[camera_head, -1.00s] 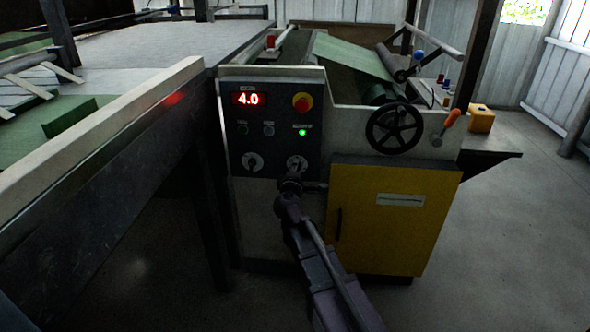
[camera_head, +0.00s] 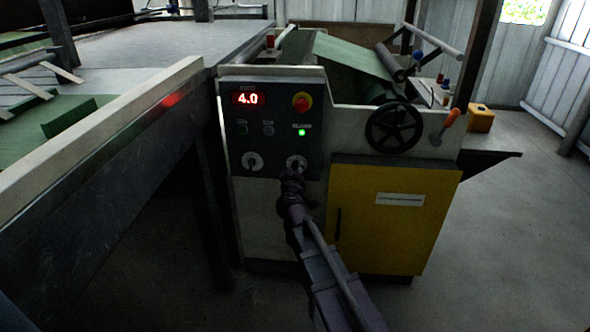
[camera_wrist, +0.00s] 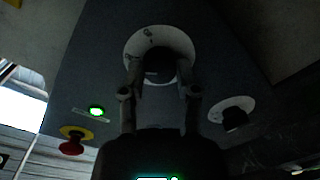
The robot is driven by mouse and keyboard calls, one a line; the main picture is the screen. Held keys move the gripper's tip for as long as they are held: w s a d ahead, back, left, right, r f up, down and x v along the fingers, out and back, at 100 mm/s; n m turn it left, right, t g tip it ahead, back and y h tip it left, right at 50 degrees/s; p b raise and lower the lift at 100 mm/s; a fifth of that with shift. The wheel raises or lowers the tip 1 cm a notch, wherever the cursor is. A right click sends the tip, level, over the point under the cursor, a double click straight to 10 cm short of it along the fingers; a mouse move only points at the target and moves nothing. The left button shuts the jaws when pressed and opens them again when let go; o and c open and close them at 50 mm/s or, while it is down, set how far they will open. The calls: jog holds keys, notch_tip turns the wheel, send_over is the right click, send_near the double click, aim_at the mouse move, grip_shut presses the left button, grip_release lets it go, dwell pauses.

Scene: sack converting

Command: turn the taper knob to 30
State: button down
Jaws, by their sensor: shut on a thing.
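Two dark knobs on white round dials sit low on the grey control panel (camera_head: 285,140): a left knob (camera_head: 252,161) and a right knob (camera_head: 297,163). Their labels are too small to read, so I cannot tell by name which is the taper knob. My gripper (camera_head: 293,174) is at the right knob and partly covers it. In the wrist view my gripper (camera_wrist: 160,68) has one finger on each side of this knob (camera_wrist: 158,72), shut on it. The dial (camera_wrist: 140,40) shows around it, its marks unreadable. The other knob (camera_wrist: 234,117) stands free at the right.
A red display (camera_head: 248,99) reads 4.0. A red emergency button (camera_head: 302,102) and a lit green lamp (camera_head: 302,132) are above the held knob. A black handwheel (camera_head: 394,128) and a yellow cabinet door (camera_head: 385,220) are to the right. A long rail (camera_head: 110,130) runs along the left.

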jog(key=shift+w, duration=0.15)
dwell(0.4)
jog(key=shift+c, duration=1.7)
grip_release()
jog(key=shift+s, duration=0.25)
